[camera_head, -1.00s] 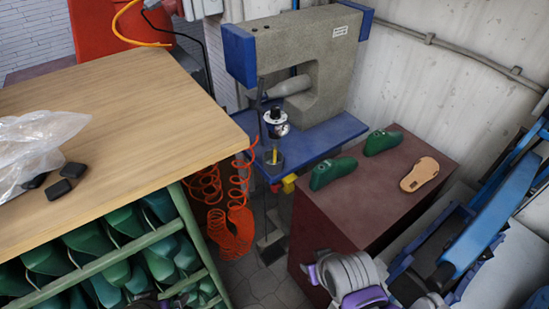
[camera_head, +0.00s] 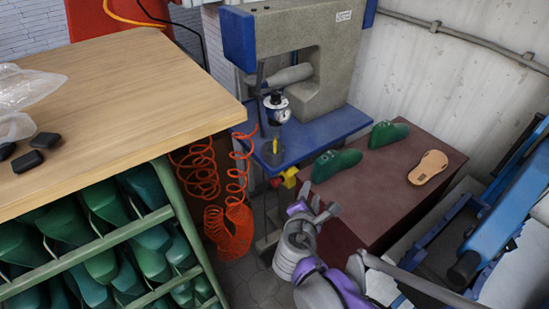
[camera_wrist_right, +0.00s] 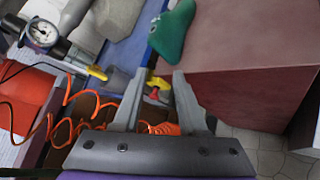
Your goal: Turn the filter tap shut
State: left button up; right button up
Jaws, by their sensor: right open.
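The filter unit has a round pressure gauge (camera_head: 277,110) and hangs at the front of the grey-and-blue press; the gauge also shows in the wrist view (camera_wrist_right: 40,33). A yellow lever (camera_head: 275,147) is on its lower part. Below it is a small tap with a yellow body (camera_head: 289,176) and a red handle (camera_head: 276,182). My right gripper (camera_head: 322,206) is open, below and right of this tap. In the right wrist view, the yellow body and red handle (camera_wrist_right: 154,93) show between the open fingers (camera_wrist_right: 160,73), apparently beyond them and untouched. My left gripper is not in view.
A maroon cabinet (camera_head: 375,205) with green lasts (camera_head: 388,134) and a tan sole (camera_head: 428,167) stands close right of the gripper. Orange coiled hose (camera_head: 232,228) hangs left of the tap. A wooden bench (camera_head: 120,110) fills the left.

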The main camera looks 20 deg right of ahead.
aim_at(275, 145)
jog(key=w+a+r+n+t+y+b, duration=0.1)
jog(key=w+a+r+n+t+b, duration=0.1)
jog(key=w+a+n+t, duration=0.75)
jog(key=w+d+n+g, duration=0.1)
jog(key=w, duration=0.1)
jog(key=w+d+g, duration=0.1)
jog(key=w+d, duration=0.1)
jog(key=w, duration=0.1)
jog(key=w+d+n+g, duration=0.1)
jog(key=w+g, duration=0.1)
jog(key=shift+w+d+n, duration=0.25)
jog(key=shift+d+n, duration=0.05)
jog(key=shift+n, duration=0.05)
jog(key=shift+c, duration=0.3)
grip_shut()
